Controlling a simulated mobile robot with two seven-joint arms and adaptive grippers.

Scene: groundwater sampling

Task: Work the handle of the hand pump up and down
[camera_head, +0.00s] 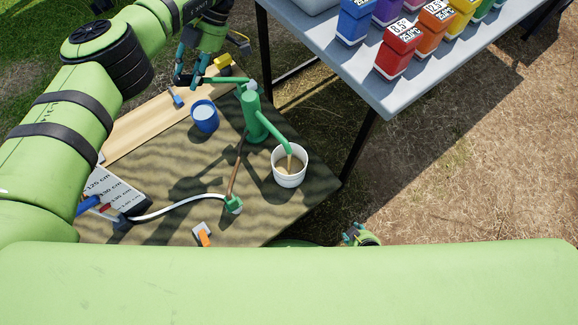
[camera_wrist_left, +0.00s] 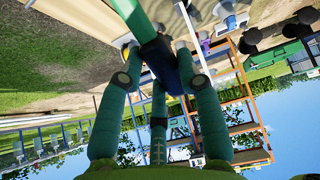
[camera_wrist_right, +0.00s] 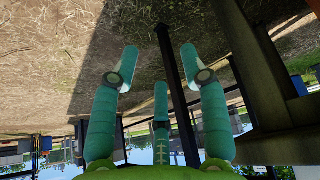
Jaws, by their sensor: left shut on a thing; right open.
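The green hand pump (camera_head: 254,112) stands on the mat, with its spout pointing toward a white bucket (camera_head: 290,176) that holds brownish water. The pump's green handle (camera_head: 226,80) reaches out to the left from the pump top. My left gripper (camera_head: 190,80) is at the handle's far end. In the left wrist view, the left gripper (camera_wrist_left: 158,62) is shut on the handle (camera_wrist_left: 140,20). My right gripper (camera_wrist_right: 158,68) is open and empty, over bare ground in the right wrist view. In the head view, only a small part of the right gripper (camera_head: 358,236) shows past my body.
A blue cup (camera_head: 204,116) stands left of the pump. A brown and white hose (camera_head: 180,208) runs to a green fitting (camera_head: 233,204). A marked board (camera_head: 112,190) lies at left. A grey table (camera_head: 400,100) with colored bottles (camera_head: 397,52) stands at upper right.

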